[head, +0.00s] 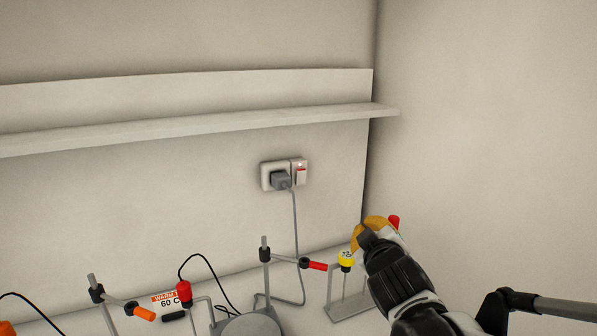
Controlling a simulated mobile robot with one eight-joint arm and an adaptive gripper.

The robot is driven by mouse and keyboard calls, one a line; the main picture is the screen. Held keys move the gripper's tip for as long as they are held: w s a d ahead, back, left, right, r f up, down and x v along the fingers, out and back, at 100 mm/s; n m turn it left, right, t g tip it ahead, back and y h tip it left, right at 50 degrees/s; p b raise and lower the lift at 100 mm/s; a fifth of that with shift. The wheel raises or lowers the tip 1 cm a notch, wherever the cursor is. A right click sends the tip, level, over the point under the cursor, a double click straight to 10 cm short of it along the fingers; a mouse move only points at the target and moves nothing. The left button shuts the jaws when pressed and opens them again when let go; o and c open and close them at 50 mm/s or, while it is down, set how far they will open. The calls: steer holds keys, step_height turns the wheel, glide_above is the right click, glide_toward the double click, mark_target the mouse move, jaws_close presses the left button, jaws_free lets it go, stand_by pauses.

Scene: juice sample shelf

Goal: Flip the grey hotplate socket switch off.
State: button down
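A white wall socket (265,177) sits on the back wall panel, right of centre. A grey plug (281,180) is in it, and a grey cable (295,225) hangs from it to the bench. A switch (300,172) with a red marking and a small light spot is on the socket's right side; its exact position is too small to tell. My gripper (372,232) is below and to the right of the socket, well apart from it. I see it from behind, so its fingers are mostly hidden, and I cannot tell if they are open.
A shelf (200,128) runs along the wall above the socket. Below are a round grey plate (248,325), clamp stands (266,270), a "WARM 60 C" sign (166,302), and a yellow-topped item (346,258) beside my gripper. A side wall (490,150) closes the right. The wall around the socket is clear.

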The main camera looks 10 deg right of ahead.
mark_target(300, 172)
steer(key=w+a+r+n+t+y+p, duration=0.1)
steer(key=w+a+n+t+y, duration=0.1)
steer(key=n, duration=0.5)
steer(key=w+a+r+n+t+y+p, duration=0.1)
steer(key=w+a+n+t+y, duration=0.1)
steer(key=w+a+n+y, duration=0.2)
steer(key=w+n+y, duration=0.1)
steer(key=w+n, duration=0.2)
steer(key=shift+a, duration=0.4)
steer(key=shift+w+r, duration=0.1)
steer(key=shift+w, duration=0.05)
steer(key=b+x, duration=0.2)
steer(key=x, duration=1)
steer(key=shift+w+a+r, duration=0.2)
steer(key=shift+w, duration=0.05)
steer(key=shift+w+a+r, duration=0.1)
steer(key=shift+w+r, duration=0.05)
steer(key=shift+w, duration=0.45)
